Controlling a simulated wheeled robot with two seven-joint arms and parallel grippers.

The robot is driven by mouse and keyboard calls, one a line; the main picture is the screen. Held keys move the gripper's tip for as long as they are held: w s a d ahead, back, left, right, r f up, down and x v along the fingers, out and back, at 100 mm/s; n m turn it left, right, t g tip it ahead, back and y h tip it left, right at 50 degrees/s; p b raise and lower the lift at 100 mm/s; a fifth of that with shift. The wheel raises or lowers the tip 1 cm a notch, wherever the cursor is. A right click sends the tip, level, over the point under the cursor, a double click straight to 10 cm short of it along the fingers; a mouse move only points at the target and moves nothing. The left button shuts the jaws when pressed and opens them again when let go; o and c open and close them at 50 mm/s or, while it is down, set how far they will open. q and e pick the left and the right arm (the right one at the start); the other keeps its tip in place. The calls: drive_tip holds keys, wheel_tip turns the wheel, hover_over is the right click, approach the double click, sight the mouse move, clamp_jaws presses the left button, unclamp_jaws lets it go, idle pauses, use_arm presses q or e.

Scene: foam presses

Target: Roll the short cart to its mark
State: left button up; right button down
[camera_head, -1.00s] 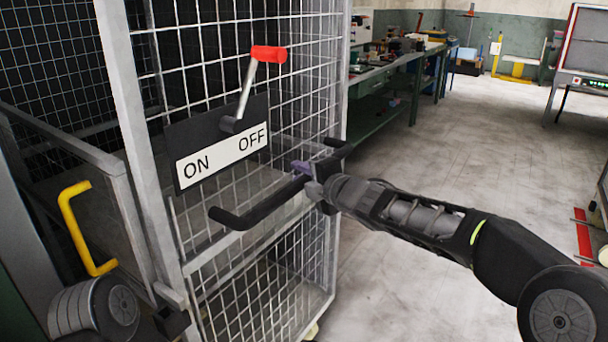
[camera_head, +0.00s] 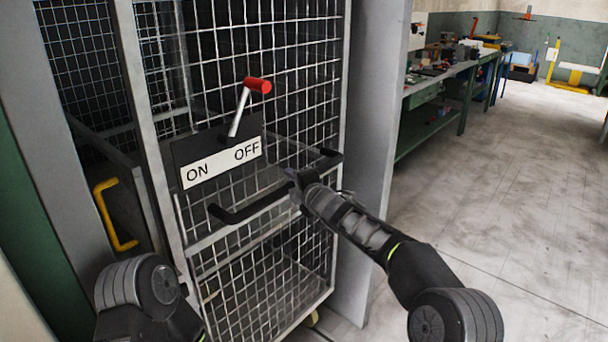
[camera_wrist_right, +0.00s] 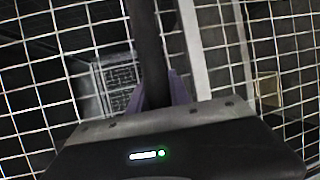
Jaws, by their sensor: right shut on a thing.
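A tall wire-mesh cart (camera_head: 239,304) with a grey frame stands in front of me. A black push bar (camera_head: 240,215) crosses the front below the plate. My right gripper (camera_head: 295,186) is shut on this bar near its middle. In the right wrist view, the dark bar (camera_wrist_right: 149,45) runs between the purple fingers. My left gripper is out of view; only part of that arm shows at lower left. No floor mark is visible.
Grey panels stand on both sides of the cart; the right panel (camera_head: 382,150) is close beside it. A yellow handle (camera_head: 112,215) is at left. A green workbench (camera_head: 440,115) with tools stands behind at right. The floor (camera_head: 500,220) at right is open.

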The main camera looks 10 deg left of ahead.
drive_tip(key=shift+w+a, duration=0.1)
drive_tip(key=shift+a, duration=0.25)
drive_tip(key=c, duration=1.2)
unclamp_jaws()
drive_tip(key=shift+d, duration=0.1)
drive_tip(key=b+v, duration=0.1)
drive_tip(key=b, duration=0.1)
drive_tip(key=b+v, duration=0.2)
drive_tip(key=shift+f, duration=0.25)
drive_tip(key=b+v, duration=0.2)
drive_tip(key=v, duration=0.1)
drive_tip(key=b+v, duration=0.1)
drive_tip(key=v, duration=0.1)
drive_tip(key=shift+w+r, duration=0.1)
drive_tip(key=shift+r, duration=0.2)
